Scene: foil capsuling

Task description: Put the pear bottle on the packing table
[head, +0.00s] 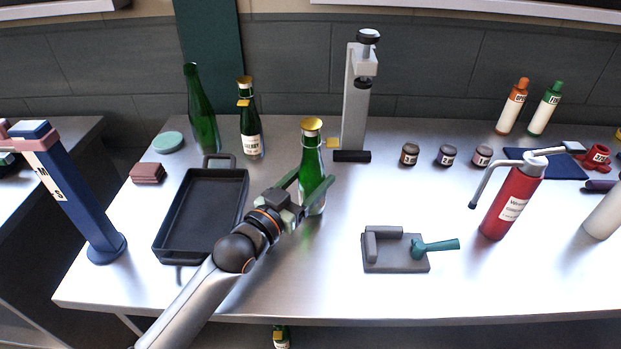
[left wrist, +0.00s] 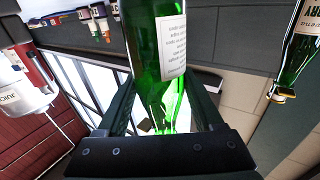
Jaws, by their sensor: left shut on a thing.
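A green bottle with a gold foil top (head: 312,155) stands upright at the middle of the steel worktable (head: 330,285). My left gripper (head: 308,192) is shut around its lower body; the bottle also fills the middle of the left wrist view (left wrist: 157,40). Its white label shows only small print there, so I cannot read whether it is the pear bottle. Another green bottle with a gold top and a cream label (head: 250,135) stands further back to the left.
A black tray (head: 160,240) lies left of my arm. A grey press (head: 355,110) stands behind the held bottle. A grey block with a teal handle (head: 395,262) and a red bottle (head: 508,205) are to the right. Another table (head: 30,185) is at far left.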

